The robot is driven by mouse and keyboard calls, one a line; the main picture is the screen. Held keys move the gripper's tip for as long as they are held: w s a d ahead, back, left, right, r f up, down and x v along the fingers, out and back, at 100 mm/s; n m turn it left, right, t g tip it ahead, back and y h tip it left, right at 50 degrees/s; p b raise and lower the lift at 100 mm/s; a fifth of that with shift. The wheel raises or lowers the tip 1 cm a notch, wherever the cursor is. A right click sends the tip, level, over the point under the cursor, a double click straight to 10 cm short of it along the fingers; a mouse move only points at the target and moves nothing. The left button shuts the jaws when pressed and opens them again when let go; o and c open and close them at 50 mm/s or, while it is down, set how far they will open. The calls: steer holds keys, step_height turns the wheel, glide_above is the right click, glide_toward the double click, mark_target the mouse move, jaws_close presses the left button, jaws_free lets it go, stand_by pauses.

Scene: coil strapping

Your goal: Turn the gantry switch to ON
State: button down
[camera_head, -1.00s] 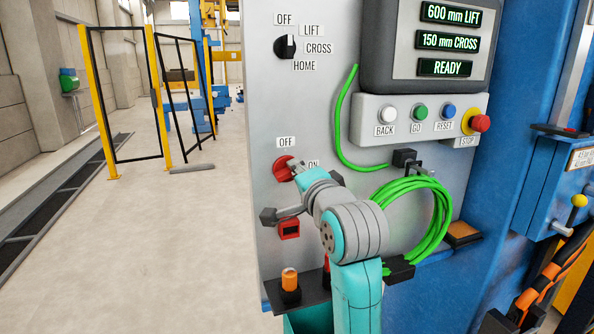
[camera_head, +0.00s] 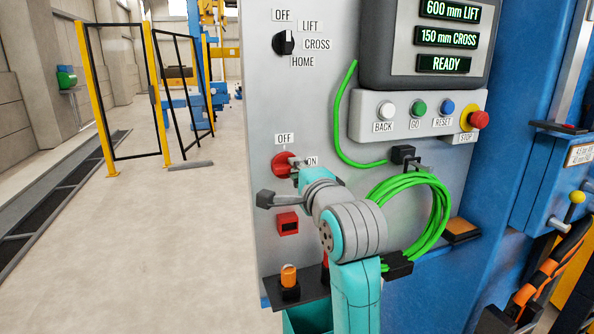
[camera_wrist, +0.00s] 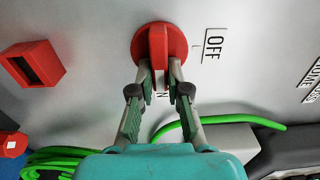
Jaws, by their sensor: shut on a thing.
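The gantry switch is a red round knob (camera_head: 281,165) with a raised grip bar, on the grey panel between the OFF label above it and the ON label to its right. It also shows in the wrist view (camera_wrist: 147,45), where the bar runs up and down the picture, its lower end toward the partly hidden ON label. OFF (camera_wrist: 213,45) is at the knob's right there. My gripper (camera_wrist: 160,72) has a finger on each side of the bar's lower end and is shut on it. In the head view my gripper (camera_head: 297,165) partly covers the knob's right side.
A black selector (camera_head: 284,43) is above. A red box-like part (camera_head: 287,223) is below the switch. A coiled green cable (camera_head: 420,215) hangs right of my arm. The button box (camera_head: 415,118) with a red stop button (camera_head: 479,120) is at upper right. Open floor lies left.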

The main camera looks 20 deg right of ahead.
steer(key=shift+f, duration=0.1)
steer(key=c, duration=1.1)
jaws_free()
steer(key=shift+c, duration=0.2)
steer(key=shift+s, duration=0.1)
steer(key=s, duration=0.7)
steer(key=shift+s, duration=0.15)
